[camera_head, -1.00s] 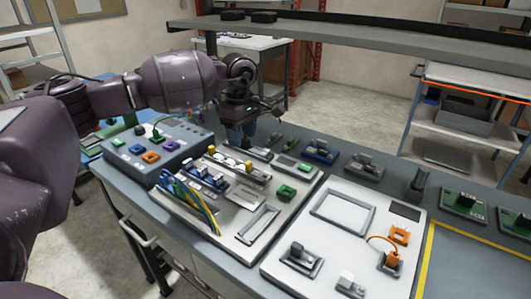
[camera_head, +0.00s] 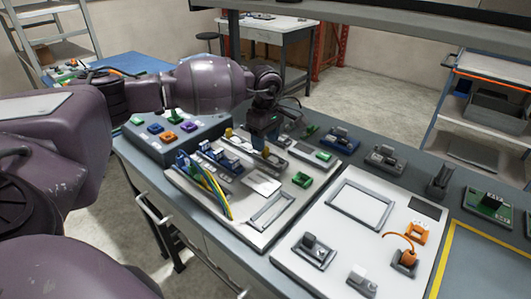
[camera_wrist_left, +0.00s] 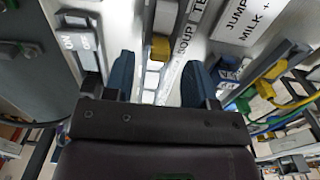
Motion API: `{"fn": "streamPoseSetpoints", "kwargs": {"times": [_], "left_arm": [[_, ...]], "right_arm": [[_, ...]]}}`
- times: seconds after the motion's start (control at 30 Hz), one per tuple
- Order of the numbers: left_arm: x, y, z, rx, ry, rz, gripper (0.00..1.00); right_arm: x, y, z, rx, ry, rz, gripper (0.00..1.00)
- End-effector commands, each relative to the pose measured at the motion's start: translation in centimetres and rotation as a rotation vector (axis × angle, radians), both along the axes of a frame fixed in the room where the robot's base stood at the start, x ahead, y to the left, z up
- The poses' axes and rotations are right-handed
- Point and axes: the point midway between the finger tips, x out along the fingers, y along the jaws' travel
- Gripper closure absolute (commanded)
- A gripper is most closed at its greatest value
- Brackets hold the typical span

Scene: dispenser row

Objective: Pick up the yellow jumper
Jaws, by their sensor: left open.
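A small yellow block (camera_wrist_left: 160,47), which looks like the yellow jumper, shows in the left wrist view between and beyond my fingers. My left gripper (camera_wrist_left: 161,80) is open, with its two blue fingers apart and nothing held. In the head view the gripper (camera_head: 263,140) points down over the back edge of the left white board (camera_head: 236,228). Yellow blocks stand in a row there, one at the row's left end (camera_head: 228,133) and one just below the fingers (camera_head: 265,153). I cannot tell whether the fingers touch anything. My right gripper is not in view.
Yellow, green and blue wires (camera_head: 215,191) arch over the board's left side; a yellow plug (camera_wrist_left: 265,88) shows in the wrist view. A grey button box (camera_head: 165,150) stands left. A second white board (camera_head: 330,235) with an orange plug (camera_head: 408,256) lies right. Small modules line the back.

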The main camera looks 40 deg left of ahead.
Motion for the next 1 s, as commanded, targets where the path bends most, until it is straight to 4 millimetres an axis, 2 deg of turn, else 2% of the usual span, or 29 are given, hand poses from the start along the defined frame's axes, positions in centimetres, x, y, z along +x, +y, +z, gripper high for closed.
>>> {"fn": "streamPoseSetpoints", "kwargs": {"times": [0.1, 0.2, 0.47, 0.7, 0.8, 1.0], "left_arm": [[-0.1, -0.1, -1.9, -0.001, 0.003, 0.000, 0.49], [0.0, -0.1, -2.9, 0.000, 0.003, 0.001, 0.49], [0.0, -0.1, -3.1, -0.001, 0.000, 0.000, 0.50], [0.0, -0.1, -3.1, 0.000, 0.001, 0.000, 0.87], [0.0, -0.1, -3.1, 0.000, 0.001, 0.000, 1.00], [0.0, -0.1, -3.1, 0.000, 0.001, 0.000, 1.00]], "right_arm": [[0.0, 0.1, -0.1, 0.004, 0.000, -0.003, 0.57], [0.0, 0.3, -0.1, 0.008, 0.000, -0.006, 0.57], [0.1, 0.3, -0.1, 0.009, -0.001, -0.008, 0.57], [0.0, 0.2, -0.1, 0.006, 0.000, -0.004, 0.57], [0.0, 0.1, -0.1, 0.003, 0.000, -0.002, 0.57], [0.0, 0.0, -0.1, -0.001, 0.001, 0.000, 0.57]]}}
